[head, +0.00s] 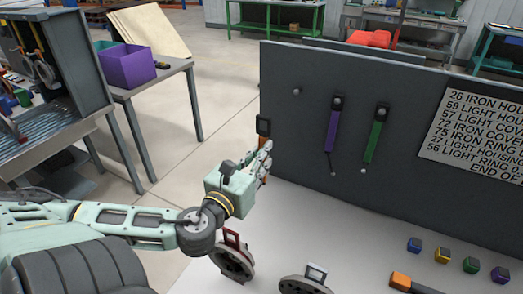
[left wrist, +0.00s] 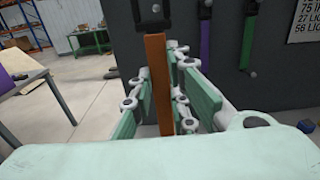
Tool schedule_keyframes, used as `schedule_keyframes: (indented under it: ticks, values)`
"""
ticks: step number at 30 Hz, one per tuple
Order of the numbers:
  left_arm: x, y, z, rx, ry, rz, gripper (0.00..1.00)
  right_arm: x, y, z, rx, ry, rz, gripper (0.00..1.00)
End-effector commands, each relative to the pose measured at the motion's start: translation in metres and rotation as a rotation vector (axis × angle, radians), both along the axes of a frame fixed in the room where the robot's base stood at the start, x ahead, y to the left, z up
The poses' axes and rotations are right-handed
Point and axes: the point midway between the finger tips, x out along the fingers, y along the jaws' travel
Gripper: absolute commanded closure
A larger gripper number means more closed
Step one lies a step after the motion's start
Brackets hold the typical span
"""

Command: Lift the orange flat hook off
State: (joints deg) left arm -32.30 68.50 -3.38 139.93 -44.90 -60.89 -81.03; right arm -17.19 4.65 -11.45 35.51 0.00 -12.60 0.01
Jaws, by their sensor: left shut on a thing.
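The orange flat hook, a flat orange strip (left wrist: 158,85) with a black square head (head: 263,126), is upright near the left edge of the grey board (head: 320,75). Its head also shows at the top of the left wrist view. My left gripper (head: 265,160) is shut on the orange strip below the head; the fingers hide part of it. A bare peg (head: 296,91) sticks out of the board to the right of and above the hook's head. I cannot tell the gap between hook and board. My right gripper is not in view.
A purple hook (head: 331,131) and a green hook (head: 376,138) hang on the board. Dark round parts (head: 233,262) stand on the pale table (head: 350,235), with small coloured blocks (head: 442,255) and an orange-ended piece (head: 401,281) at right. A side table (head: 155,83) holds a purple bin (head: 127,68).

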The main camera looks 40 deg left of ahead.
Motion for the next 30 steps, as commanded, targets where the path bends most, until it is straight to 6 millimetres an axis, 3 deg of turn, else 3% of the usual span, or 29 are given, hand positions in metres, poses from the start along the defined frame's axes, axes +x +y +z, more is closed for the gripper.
schedule_keyframes:
  ticks: [11,24,30]
  values:
    - [-0.013,-0.003,0.002,-0.001,0.0,0.001,1.0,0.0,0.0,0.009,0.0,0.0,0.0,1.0]
    - [-0.063,-0.014,0.003,-0.003,0.002,0.002,1.0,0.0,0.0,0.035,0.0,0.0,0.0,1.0]
    - [-0.077,-0.018,0.002,0.0,-0.001,0.001,1.0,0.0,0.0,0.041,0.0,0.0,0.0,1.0]
